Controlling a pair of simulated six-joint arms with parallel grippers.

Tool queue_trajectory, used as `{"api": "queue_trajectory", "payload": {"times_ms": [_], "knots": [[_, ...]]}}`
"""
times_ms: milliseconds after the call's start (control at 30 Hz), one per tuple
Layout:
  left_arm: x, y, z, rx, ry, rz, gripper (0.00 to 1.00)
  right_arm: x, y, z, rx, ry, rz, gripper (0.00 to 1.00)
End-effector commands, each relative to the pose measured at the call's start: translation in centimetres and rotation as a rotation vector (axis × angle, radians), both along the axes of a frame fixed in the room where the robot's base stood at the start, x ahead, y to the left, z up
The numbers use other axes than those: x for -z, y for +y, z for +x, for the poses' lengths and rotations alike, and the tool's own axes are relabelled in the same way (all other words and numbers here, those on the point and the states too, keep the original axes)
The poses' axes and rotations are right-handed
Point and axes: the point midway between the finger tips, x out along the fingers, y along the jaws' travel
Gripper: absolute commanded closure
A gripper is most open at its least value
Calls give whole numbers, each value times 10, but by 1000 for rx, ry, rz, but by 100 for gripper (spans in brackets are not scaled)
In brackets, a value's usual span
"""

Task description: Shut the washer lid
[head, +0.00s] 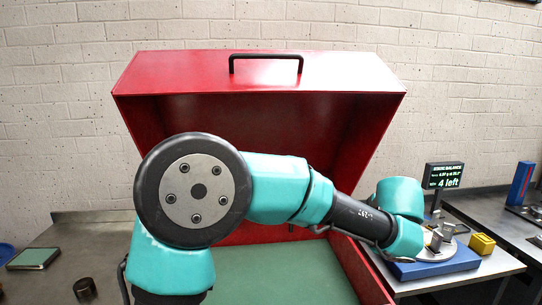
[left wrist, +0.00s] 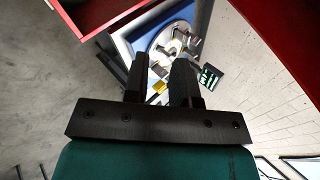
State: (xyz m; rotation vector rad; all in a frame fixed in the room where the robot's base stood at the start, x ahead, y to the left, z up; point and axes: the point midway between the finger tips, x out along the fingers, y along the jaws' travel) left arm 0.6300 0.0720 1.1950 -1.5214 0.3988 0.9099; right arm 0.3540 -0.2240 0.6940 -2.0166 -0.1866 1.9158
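The red washer lid (head: 190,75) stands raised and tilted back at the centre of the head view. A black handle (head: 265,60) is on its upper face. The washer's green floor (head: 280,270) shows below, partly hidden by my teal arm. My left arm crosses in front of the washer toward the right. Its gripper is mostly hidden in the head view, near the blue balancing stand (head: 440,267). In the left wrist view my left gripper (left wrist: 161,72) has its two black fingers apart with nothing held. My right gripper is not in view.
A display (head: 443,176) reading "4 left" stands behind the blue stand. A yellow block (head: 482,243) lies beside the stand. A blue upright part (head: 522,182) stands at far right. A green-topped pad (head: 34,258) and a dark cylinder (head: 84,289) are on the left bench.

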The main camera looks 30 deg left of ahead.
Motion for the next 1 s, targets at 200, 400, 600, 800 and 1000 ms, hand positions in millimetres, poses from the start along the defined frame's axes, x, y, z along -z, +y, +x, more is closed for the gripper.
{"api": "queue_trajectory", "payload": {"times_ms": [200,400,600,800,1000], "knots": [[-171,54,-17,-34,-288,108,75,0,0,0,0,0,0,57],[-313,122,-72,-135,-526,205,75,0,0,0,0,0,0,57],[-400,180,-133,-246,-678,266,75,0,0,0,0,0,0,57],[-418,195,-149,-277,-709,283,75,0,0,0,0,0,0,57],[-417,194,-148,-277,-708,282,75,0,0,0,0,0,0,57]]}}
